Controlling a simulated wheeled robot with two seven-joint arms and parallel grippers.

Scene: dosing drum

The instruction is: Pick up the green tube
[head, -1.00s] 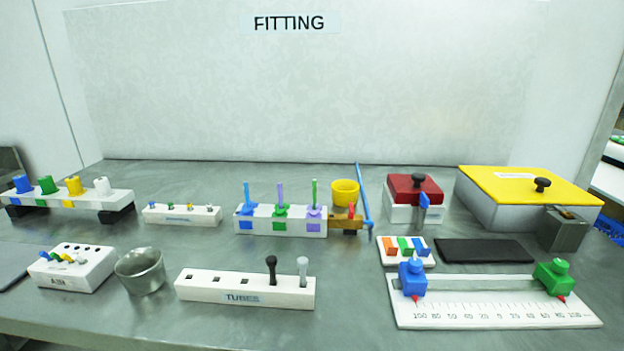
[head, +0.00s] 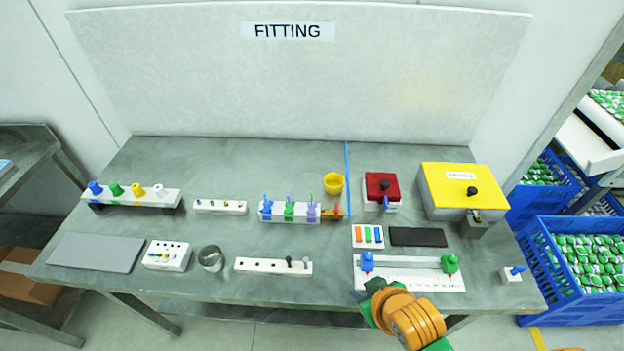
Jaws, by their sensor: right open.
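The green tube (head: 312,201) stands upright in the right-hand, purple-marked place of a white rack (head: 300,218) at the middle of the bench. A purple tube (head: 288,201) and a blue tube (head: 266,201) stand to its left in the same rack. My right gripper (head: 371,298) is at the lower right, over the front edge of the white scale board and well apart from the green tube. It is open, and its fingers are partly hidden by my orange wrist. My left gripper is not in view.
A yellow cup (head: 333,183) and a long blue rod (head: 347,165) are close right of the rack. In front stands a white tube block (head: 273,266). The scale board (head: 430,280) with blue and green sliders lies to the right. A yellow-lidded box (head: 450,180) stands farther right.

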